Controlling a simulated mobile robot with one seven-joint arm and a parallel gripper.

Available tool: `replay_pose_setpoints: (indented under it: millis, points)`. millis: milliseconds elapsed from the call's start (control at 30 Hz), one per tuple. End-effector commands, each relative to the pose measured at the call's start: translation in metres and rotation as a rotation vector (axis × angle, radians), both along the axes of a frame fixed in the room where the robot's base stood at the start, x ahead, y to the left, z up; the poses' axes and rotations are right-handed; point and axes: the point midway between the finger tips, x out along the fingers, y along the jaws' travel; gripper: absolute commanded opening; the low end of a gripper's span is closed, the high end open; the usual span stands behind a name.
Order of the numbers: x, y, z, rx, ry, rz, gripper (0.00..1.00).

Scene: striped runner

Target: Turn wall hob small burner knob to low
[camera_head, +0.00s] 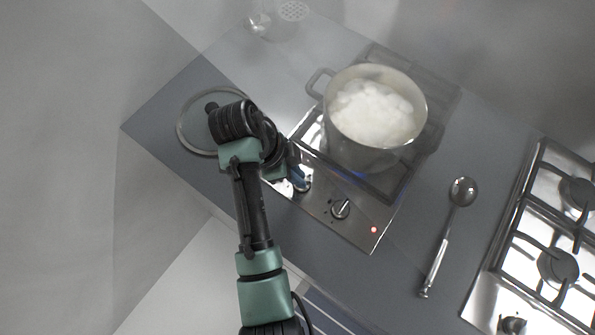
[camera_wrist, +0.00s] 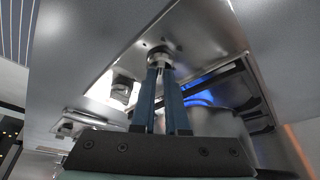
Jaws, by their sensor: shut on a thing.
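The steel hob (camera_head: 325,205) has a pot on it and two knobs along its front edge. The left knob (camera_head: 302,186) is partly hidden by my gripper (camera_head: 297,178). In the wrist view that knob (camera_wrist: 160,56) sits between the tips of my two blue fingers (camera_wrist: 165,72), which are shut on it. Its pointer is hard to read. The other knob (camera_head: 341,208) stands free to the right; it also shows in the wrist view (camera_wrist: 123,89). A blue flame (camera_wrist: 203,76) burns under the pot.
The grey pot (camera_head: 368,150) holds white, foamy contents. A glass lid (camera_head: 189,128) lies left of my arm. A spoon (camera_head: 440,240) lies to the right, before a second hob (camera_head: 545,240). A red light (camera_head: 374,229) glows at the first hob's corner.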

Motion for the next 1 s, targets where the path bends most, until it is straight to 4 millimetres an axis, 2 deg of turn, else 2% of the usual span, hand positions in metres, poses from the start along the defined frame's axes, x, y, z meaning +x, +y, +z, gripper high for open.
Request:
replay_pose_setpoints:
  millis: [267, 1000]
  points:
    - [-0.0024, -0.0005, 0.0032, 0.0, 0.001, 0.131, 0.0]
    - [-0.0071, -0.0035, 0.0024, 0.0, 0.0, 0.733, 0.0]
